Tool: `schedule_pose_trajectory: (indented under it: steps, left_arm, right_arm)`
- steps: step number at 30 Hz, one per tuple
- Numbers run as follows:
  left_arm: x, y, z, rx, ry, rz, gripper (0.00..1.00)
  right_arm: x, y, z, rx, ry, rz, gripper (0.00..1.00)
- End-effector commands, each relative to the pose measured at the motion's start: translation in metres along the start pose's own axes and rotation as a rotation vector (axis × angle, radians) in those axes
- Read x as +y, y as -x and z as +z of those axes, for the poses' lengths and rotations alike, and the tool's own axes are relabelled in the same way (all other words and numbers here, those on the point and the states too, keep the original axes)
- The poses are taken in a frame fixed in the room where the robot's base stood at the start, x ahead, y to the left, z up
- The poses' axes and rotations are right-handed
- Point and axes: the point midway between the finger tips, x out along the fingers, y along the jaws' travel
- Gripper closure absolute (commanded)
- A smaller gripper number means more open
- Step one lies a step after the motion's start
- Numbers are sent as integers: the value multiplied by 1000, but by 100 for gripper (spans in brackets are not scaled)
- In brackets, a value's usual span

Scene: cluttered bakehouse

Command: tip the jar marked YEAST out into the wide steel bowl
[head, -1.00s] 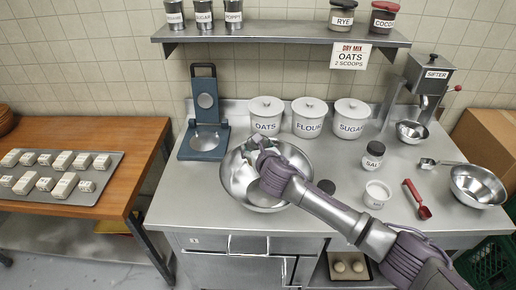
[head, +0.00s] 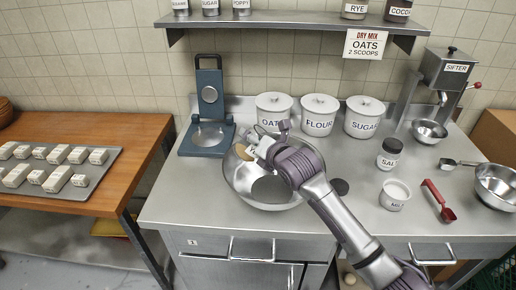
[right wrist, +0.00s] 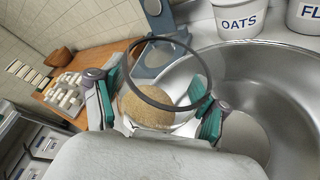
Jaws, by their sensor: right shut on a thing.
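The wide steel bowl (head: 293,200) stands on the steel counter; it fills the right of the right wrist view (right wrist: 285,75). My right gripper (head: 258,148) is over the bowl's left back part, shut on a clear jar. In the right wrist view the jar (right wrist: 165,43) sits between the green-padded fingers (right wrist: 155,108), its dark ring-shaped rim pointing up and away from the wrist. Tan grains (right wrist: 150,110) are inside it. The jar looks tilted, and I see no stream falling. Its label is hidden. My left gripper is not in view.
To the right are a dark disc (head: 340,187), a salt jar (head: 390,155), a small white cup (head: 395,195) and a red scoop (head: 438,200).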

Motion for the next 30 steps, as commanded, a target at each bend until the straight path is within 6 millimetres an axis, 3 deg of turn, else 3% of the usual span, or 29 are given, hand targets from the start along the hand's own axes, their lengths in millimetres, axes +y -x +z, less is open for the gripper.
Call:
schedule_pose_trajectory:
  steps: [6, 15, 22, 30]
  left_arm:
    - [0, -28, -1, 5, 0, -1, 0]
    - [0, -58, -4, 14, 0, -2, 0]
    - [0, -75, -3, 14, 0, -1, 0]
    - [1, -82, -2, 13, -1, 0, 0]
  right_arm:
    - [-5, -4, -9, -2, -303, 126, 63]
    - [-14, -6, -15, -2, -573, 238, 63]
    - [-20, -7, -16, -2, -726, 301, 63]
    - [-21, -6, -15, -2, -808, 335, 63]
